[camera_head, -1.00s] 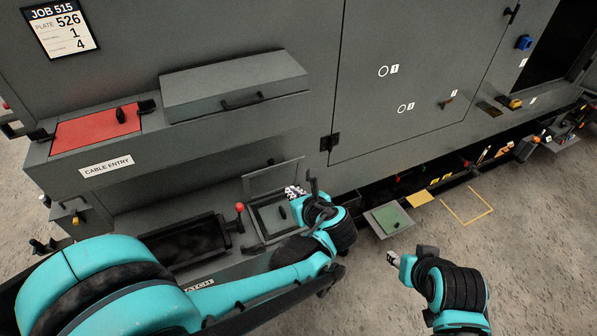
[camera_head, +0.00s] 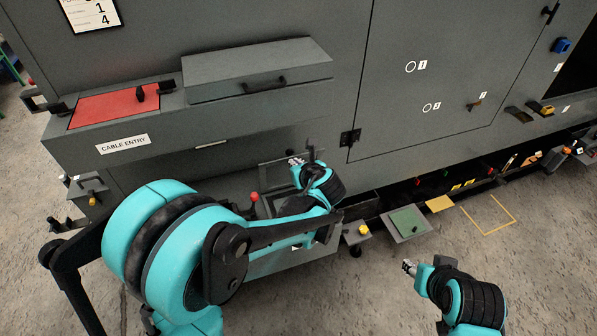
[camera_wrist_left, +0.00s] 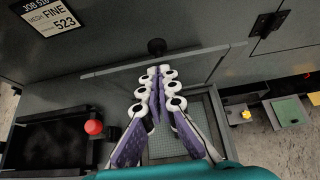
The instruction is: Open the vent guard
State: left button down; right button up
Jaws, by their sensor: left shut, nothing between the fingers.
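What looks like the vent guard is a flat grey flap (camera_wrist_left: 205,64) at the back of a meshed opening (camera_wrist_left: 185,142) in the left wrist view. It seems to stand raised against the cabinet, with a black knob (camera_wrist_left: 157,46) just above its edge. The flap also shows in the head view, partly hidden by my arm. My left gripper (camera_wrist_left: 158,72) is shut and empty, its fingertips over the flap's near face; contact cannot be told. In the head view it (camera_head: 294,161) points at the cabinet. My right gripper (camera_head: 408,267) hangs over the floor, apart from everything.
A red-knobbed lever (camera_wrist_left: 93,127) stands left of the opening. A yellow knob (camera_head: 363,229) and a green plate (camera_head: 407,221) are on its right. The handled grey box (camera_head: 262,72) overhangs above. Floor at the lower right is clear.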

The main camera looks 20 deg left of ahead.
pick_arm(q)
jog(key=shift+a, duration=0.1)
pick_arm(e)
jog(key=shift+r, duration=0.1)
pick_arm(q)
jog(key=shift+w+a+r+g+p, duration=0.25)
jog(key=shift+w+a+r+p, duration=0.1)
jog(key=shift+w+p, duration=0.2)
jog(key=shift+w+a+r+g+p, duration=0.3)
jog(key=shift+w+r+p, duration=0.1)
jog(key=shift+p, duration=0.25)
jog(key=shift+h, duration=0.3)
jog(key=w, duration=0.1)
jog(key=w+a, duration=0.2)
jog(key=w, duration=0.1)
jog(key=shift+a, duration=0.25)
pick_arm(e)
notch_tip(320, 180, up, 2)
jog(key=shift+r, duration=0.1)
